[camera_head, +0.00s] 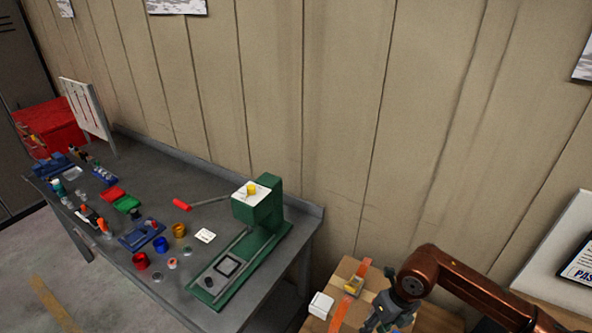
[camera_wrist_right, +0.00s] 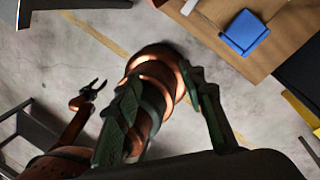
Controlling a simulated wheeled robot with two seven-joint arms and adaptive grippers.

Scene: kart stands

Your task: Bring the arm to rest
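My right arm (camera_head: 455,275), copper-coloured, comes in from the lower right in the head view. Its gripper (camera_head: 383,318) is at the bottom edge, over or beside a wooden surface; its fingertips are cut off there. In the right wrist view the two dark green fingers of my right gripper (camera_wrist_right: 166,85) stand well apart, with a copper link of mine showing between them and nothing held. My left gripper (camera_wrist_right: 94,88) shows small at the left of that view, its dark jaws apart and empty over the floor. It is not in the head view.
A grey workbench (camera_head: 285,293) holds a green press (camera_head: 262,238), coloured cups and small parts. A wooden surface (camera_head: 345,270) carries a white block (camera_head: 321,305), orange strips and a yellow piece (camera_head: 354,285). A blue item (camera_wrist_right: 244,32) lies on wood in the wrist view.

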